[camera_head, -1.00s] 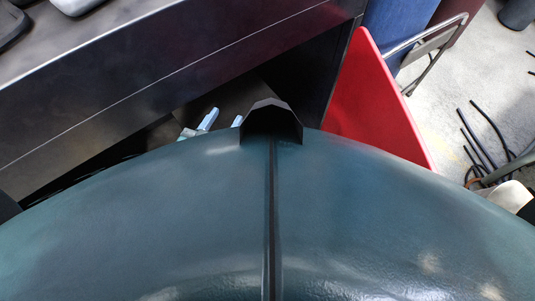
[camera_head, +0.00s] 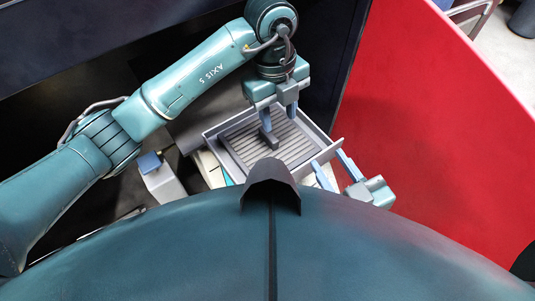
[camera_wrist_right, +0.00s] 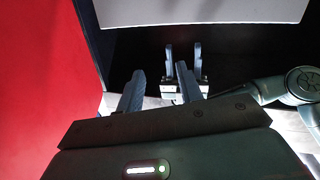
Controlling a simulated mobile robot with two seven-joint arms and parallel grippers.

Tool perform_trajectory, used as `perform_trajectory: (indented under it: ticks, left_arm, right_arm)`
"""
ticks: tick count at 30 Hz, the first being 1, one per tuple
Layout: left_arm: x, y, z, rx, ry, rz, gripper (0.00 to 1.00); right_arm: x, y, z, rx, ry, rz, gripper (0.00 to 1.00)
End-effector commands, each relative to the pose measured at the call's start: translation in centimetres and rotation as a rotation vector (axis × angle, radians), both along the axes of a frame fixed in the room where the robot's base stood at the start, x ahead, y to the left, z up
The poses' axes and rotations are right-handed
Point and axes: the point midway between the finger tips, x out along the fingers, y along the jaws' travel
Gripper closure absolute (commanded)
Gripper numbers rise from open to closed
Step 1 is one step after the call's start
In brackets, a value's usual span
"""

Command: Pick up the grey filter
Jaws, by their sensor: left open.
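A grey, shallow, ridged frame, which looks like the grey filter (camera_head: 296,147), lies tilted in the middle of the head view. My left gripper (camera_head: 284,118) is open, pointing down above the far part of the filter. My right gripper (camera_head: 334,170) is open beside the filter's near right corner, its fingers apart. In the right wrist view these fingers (camera_wrist_right: 160,88) stand apart, with the left gripper (camera_wrist_right: 184,66) beyond. My dark front body hides the filter's near edge.
A pale grey block with a blue top (camera_head: 160,175) stands left of the filter. White items, partly hidden, lie under the filter's left side. A red panel (camera_head: 420,110) rises at the right, and a dark cabinet wall (camera_head: 100,35) at the back left.

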Motion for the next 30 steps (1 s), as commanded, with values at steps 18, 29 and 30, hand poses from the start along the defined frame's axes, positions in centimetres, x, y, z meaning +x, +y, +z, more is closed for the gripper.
perform_trajectory:
  ticks: [18, 29, 30]
  left_arm:
    - [1.5, 1.9, -6.5, 0.094, -0.047, 0.057, 0.58]
    - [1.5, 1.9, -7.3, 0.093, -0.05, 0.055, 0.58]
    - [1.5, 1.9, -7.3, 0.093, -0.05, 0.055, 0.61]
  right_arm:
    - [-0.4, 1.0, -0.2, 0.025, -0.17, 0.046, 0.64]
    - [-0.5, 1.2, 0.1, 0.028, -0.198, 0.055, 0.64]
    - [-0.5, 1.2, 0.1, 0.028, -0.198, 0.055, 0.64]
